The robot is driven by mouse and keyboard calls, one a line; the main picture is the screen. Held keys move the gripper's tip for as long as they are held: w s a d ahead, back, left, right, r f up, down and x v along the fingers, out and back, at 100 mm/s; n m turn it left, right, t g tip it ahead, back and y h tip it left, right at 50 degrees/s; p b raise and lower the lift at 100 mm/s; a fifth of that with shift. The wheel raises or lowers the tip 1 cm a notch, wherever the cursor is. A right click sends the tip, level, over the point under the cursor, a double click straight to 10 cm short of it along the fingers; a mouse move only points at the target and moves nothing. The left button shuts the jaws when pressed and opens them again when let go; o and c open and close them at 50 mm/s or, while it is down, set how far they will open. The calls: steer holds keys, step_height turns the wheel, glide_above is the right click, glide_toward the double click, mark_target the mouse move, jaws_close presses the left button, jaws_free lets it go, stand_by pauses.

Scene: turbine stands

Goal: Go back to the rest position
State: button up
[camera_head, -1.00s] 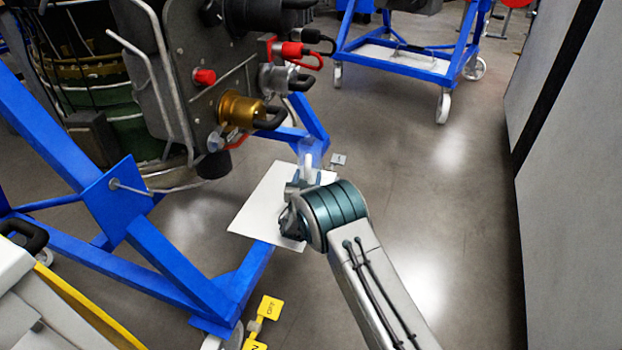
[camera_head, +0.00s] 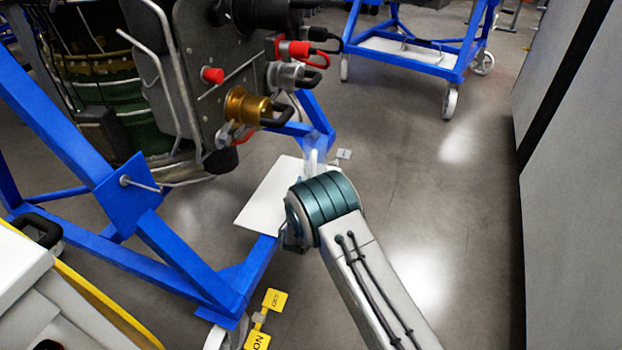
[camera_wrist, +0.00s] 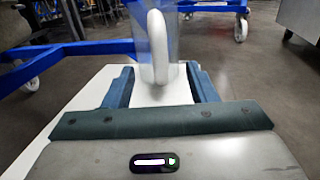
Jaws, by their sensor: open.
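My gripper (camera_wrist: 160,70) is open, with its two dark blue fingers apart in the wrist view. A white rounded loop inside a clear, bluish casing (camera_wrist: 161,40) shows between and beyond the fingers. I cannot tell whether they touch it. In the head view the white piece (camera_head: 311,160) shows just past my wrist, and my fingers are mostly hidden behind the teal wrist joint. My arm reaches from the lower right toward the middle, above a flat white panel (camera_head: 262,205), which also lies below the gripper in the wrist view (camera_wrist: 75,105).
A blue stand (camera_head: 185,262) carrying a turbine engine (camera_head: 185,70) fills the left. Yellow tags (camera_head: 273,300) hang low in front. Another blue wheeled stand (camera_head: 410,62) is at the back. A grey wall or cabinet (camera_head: 570,200) borders the right. Floor between is clear.

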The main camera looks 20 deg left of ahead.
steer(key=shift+s+d, duration=0.15)
steer(key=shift+s, duration=0.35)
steer(key=shift+r, duration=0.1)
steer(key=d+r+m+g+h+p, duration=0.6)
steer(key=d+r+m+h+p, duration=0.85)
steer(key=d+r, duration=1.5)
steer(key=s+d+r+m+g+y+p, duration=0.2)
steer(key=s+d+r+m+g+p, duration=0.3)
steer(key=s+d+r+m+p, duration=0.4)
steer(key=s+d+r+m+g+y+p, duration=0.2)
steer(key=s+d+r+m+g+p, duration=0.35)
steer(key=s+r, duration=0.5)
steer(key=s+a+r+m+t+y+p, duration=0.1)
steer(key=s+a+r+m+y+p, duration=0.1)
steer(key=s+r+m+y+p, duration=0.5)
steer(key=s+r+m+p, duration=0.2)
steer(key=s+r+p, duration=0.2)
steer(key=s+r, duration=0.2)
steer(key=shift+s+r+t, duration=0.25)
steer(key=shift+s+t, duration=0.05)
steer(key=shift+t, duration=0.05)
